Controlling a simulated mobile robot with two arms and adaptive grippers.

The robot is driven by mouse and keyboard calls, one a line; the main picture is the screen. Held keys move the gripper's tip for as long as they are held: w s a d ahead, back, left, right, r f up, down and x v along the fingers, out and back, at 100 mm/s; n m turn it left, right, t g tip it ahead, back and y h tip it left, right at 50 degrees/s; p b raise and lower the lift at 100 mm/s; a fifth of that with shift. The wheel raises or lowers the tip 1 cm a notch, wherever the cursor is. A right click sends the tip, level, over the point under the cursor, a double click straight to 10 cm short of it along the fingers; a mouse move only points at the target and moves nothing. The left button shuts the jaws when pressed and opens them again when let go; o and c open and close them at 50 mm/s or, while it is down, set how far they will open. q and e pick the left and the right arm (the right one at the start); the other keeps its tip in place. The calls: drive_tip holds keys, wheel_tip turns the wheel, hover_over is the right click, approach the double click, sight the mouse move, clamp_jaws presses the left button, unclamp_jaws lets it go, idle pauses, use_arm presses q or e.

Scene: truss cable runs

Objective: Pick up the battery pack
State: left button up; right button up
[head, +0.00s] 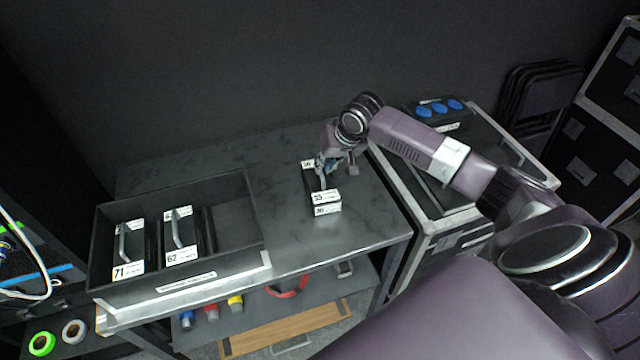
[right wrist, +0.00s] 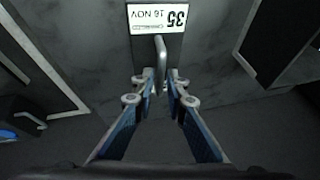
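A black battery pack (head: 310,181) with white labels marked 35 stands on the dark table near its right part. In the right wrist view its label (right wrist: 158,18) and grey bar handle (right wrist: 162,58) show. My right gripper (head: 325,167) reaches down over the pack from the right; in the wrist view its blue-padded fingers (right wrist: 161,82) are drawn close together on both sides of the handle, shut on it. The pack appears to rest on the table. My left gripper is not in view.
A black tray (head: 253,215) at the table's left holds two similar packs, marked 71 (head: 130,243) and 62 (head: 181,235), with an empty space at its right. A case (head: 470,200) stands right of the table. Table room around the pack is clear.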

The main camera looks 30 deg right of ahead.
sight(320, 182)
drive_tip(key=x, duration=0.3)
drive_tip(key=shift+w+a+p, duration=0.1)
drive_tip(key=shift+p, duration=0.2)
drive_tip(key=shift+w+f, duration=0.2)
drive_tip(key=shift+f, duration=0.4)
clamp_jaws()
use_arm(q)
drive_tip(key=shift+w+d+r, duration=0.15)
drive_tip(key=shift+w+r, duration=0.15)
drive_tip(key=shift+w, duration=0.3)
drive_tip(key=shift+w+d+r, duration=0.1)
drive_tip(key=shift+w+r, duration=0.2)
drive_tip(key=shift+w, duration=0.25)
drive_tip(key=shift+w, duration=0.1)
